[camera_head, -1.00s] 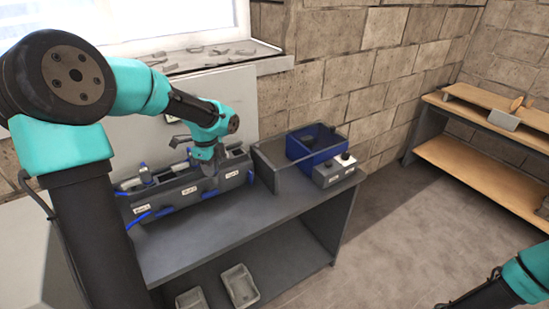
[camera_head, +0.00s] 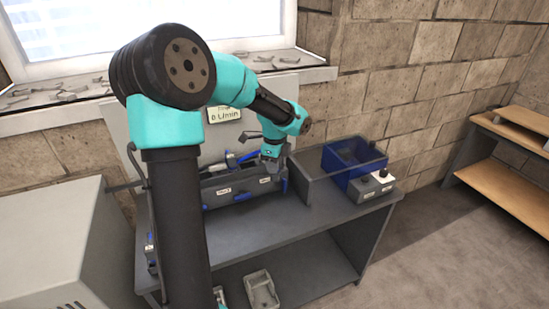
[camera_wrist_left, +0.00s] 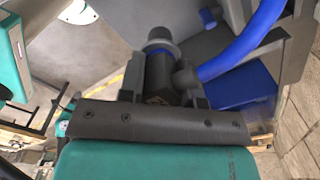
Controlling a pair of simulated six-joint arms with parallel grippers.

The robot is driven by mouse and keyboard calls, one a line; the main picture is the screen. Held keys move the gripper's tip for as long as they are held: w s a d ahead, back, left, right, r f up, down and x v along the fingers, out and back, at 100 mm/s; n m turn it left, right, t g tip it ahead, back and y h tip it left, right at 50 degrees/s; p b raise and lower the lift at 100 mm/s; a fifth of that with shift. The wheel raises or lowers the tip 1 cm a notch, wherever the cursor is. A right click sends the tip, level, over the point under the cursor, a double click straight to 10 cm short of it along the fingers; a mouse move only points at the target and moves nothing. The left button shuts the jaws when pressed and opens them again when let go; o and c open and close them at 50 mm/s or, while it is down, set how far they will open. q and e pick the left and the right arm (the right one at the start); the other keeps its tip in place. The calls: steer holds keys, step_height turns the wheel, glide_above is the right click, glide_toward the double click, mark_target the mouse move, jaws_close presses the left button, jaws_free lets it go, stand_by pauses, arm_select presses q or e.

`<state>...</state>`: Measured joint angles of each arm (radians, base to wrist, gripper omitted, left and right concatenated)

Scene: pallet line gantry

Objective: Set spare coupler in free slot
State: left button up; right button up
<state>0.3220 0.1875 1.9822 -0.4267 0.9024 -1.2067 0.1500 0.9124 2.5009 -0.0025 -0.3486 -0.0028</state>
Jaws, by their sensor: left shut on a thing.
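My left gripper (camera_head: 272,167) is at the right end of the dark slotted rack (camera_head: 212,205) on the bench. It is shut on a dark coupler (camera_wrist_left: 159,72), which has a blue ring and a grey round cap in the left wrist view. A thick blue hose (camera_wrist_left: 245,42) runs up and right from beside the coupler; I cannot tell if it is joined to it. The rack has white labels on its front and blue parts around it. My arm hides its left part, and I cannot tell which slot is free. My right gripper is out of view.
A blue bin (camera_head: 352,160) stands in a grey tray area to the right of the rack, with a small grey box (camera_head: 371,187) in front. A grey tray (camera_head: 261,290) is on the lower shelf. A wooden shelf (camera_head: 505,170) stands far right.

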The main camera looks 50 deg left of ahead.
arm_select(q)
steer(key=w+a+f, duration=0.1)
steer(key=w+a, duration=0.8)
steer(key=a, duration=0.1)
steer(key=shift+w+a+f, duration=0.15)
steer(key=shift+a, duration=0.05)
steer(key=shift+w+a+f, duration=0.1)
steer(key=shift+f, duration=0.8)
steer(key=shift+w+a+f, duration=0.1)
steer(key=shift+f, duration=0.75)
steer(key=shift+f, duration=0.15)
steer(key=o, duration=1)
step_height(320, 180, up, 12)
